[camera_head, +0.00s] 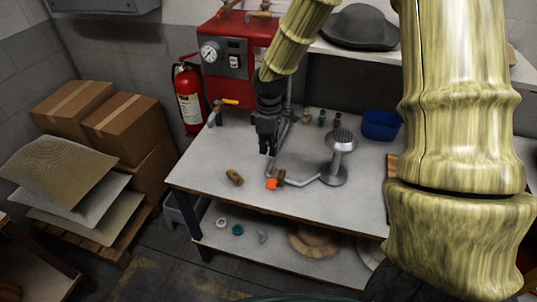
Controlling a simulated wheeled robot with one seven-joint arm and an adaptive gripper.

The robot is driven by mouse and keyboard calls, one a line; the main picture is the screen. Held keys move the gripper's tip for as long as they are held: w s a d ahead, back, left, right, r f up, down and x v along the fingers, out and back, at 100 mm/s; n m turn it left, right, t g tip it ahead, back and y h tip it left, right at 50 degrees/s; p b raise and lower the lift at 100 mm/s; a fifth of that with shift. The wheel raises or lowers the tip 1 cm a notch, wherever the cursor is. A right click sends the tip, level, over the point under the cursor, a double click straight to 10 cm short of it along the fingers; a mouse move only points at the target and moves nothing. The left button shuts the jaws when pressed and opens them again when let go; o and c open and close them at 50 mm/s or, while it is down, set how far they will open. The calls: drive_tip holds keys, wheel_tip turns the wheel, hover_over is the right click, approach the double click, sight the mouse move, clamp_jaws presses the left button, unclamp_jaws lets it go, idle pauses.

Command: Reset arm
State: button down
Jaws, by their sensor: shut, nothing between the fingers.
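My gripper (266,150) is black and hangs fingers down at the end of my yellow-green arm. It is over the back middle of the white workbench (210,161), in front of the red machine. Its fingers are together and hold nothing. An orange piece (271,184) lies on the bench below and in front of the fingertips. The gap between fingertips and bench is hard to judge. A metal mushroom-shaped stand (338,155) stands to the right of my gripper.
A red machine (228,94) with a gauge stands behind. A brown piece (234,177), small bottles (322,117) and a blue bin (381,126) sit on the bench. A grey hat (360,28) rests on a shelf. Boxes (122,128) and a fire extinguisher (189,99) are left.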

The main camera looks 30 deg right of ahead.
drive_tip(key=shift+r, duration=0.2)
idle(0.5)
drive_tip(key=s+a+f+m+b, duration=0.1)
drive_tip(key=s+a+f+m, duration=0.2)
drive_tip(key=f, duration=0.5)
drive_tip(key=s+a+f+y+b, duration=0.1)
drive_tip(key=s+a+f, duration=0.35)
drive_tip(key=f, duration=0.35)
drive_tip(key=s+a+f+m+b, duration=0.1)
drive_tip(key=s+a+f+m, duration=0.15)
drive_tip(key=s+f, duration=0.4)
drive_tip(key=s+a+f+m+h+b, duration=0.1)
drive_tip(key=s+a+f+m+b, duration=0.2)
drive_tip(key=s+f, duration=1.1)
drive_tip(key=shift+s, duration=1.2)
